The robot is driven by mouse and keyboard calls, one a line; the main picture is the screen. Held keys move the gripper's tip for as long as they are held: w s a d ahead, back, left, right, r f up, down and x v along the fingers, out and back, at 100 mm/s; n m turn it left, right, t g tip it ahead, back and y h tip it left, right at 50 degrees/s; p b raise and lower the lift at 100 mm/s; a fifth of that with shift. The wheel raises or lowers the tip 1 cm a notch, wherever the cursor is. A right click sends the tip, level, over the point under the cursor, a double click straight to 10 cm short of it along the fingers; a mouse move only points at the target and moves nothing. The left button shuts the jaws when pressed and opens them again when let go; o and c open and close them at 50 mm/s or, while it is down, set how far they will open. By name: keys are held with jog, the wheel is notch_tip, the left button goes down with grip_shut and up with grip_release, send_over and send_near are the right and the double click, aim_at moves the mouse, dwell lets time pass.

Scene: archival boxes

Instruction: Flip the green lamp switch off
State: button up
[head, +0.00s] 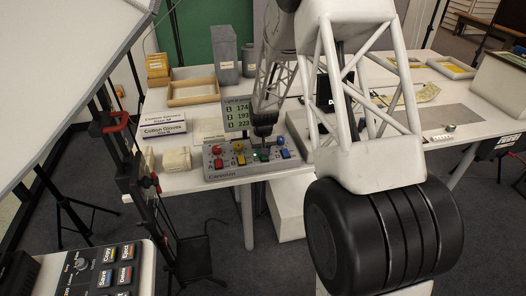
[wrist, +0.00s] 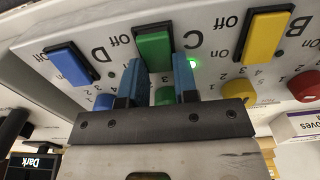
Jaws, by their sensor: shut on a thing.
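The green lamp switch (wrist: 154,46) is a rocker on the grey control box (wrist: 215,38), marked C with On and Off labels. A small green light (wrist: 193,65) beside it is lit. My gripper (wrist: 156,68) has its two blue fingers on either side of the end of the green switch nearest it, shut on it. A green knob (wrist: 165,96) shows between the fingers, partly hidden. In the head view my gripper (head: 263,142) reaches down to the box (head: 222,176), just above the green control (head: 263,154).
Yellow (wrist: 238,91) and red (wrist: 305,86) knobs sit nearby.

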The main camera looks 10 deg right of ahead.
aim_at(264, 157)
jog(key=shift+s+t, duration=0.1)
jog(key=shift+t, duration=0.2)
jog(key=shift+s+r+t, duration=0.15)
jog(key=shift+s+t, duration=0.1)
jog(key=shift+t, duration=1.05)
jog(key=o, duration=0.9)
jog(key=shift+r, duration=0.1)
jog(key=shift+v, duration=3.25)
jog(key=shift+s+r, duration=0.25)
jog(key=shift+r, duration=0.3)
